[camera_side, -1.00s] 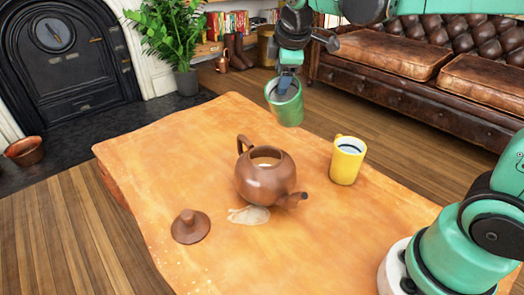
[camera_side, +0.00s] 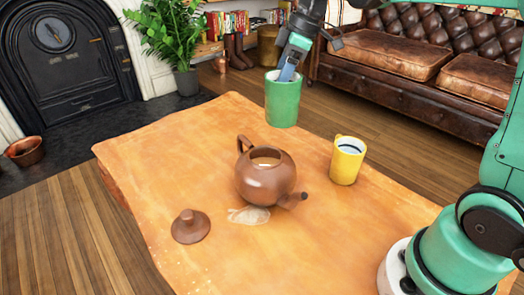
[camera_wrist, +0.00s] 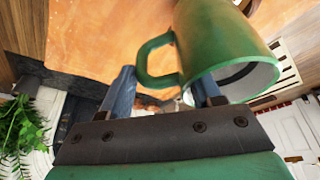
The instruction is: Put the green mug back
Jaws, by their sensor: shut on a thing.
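The green mug (camera_side: 283,101) hangs in the air above the far edge of the wooden table, close to upright in the side view. My gripper (camera_side: 287,74) reaches down to its rim from above and is shut on it. In the wrist view the mug (camera_wrist: 222,38) fills the upper right, with its handle to the left and its pale inside showing. The fingers of my gripper (camera_wrist: 165,92) are at the mug's rim and wall; the exact contact is partly hidden.
A leather sofa (camera_side: 420,80) stands behind.

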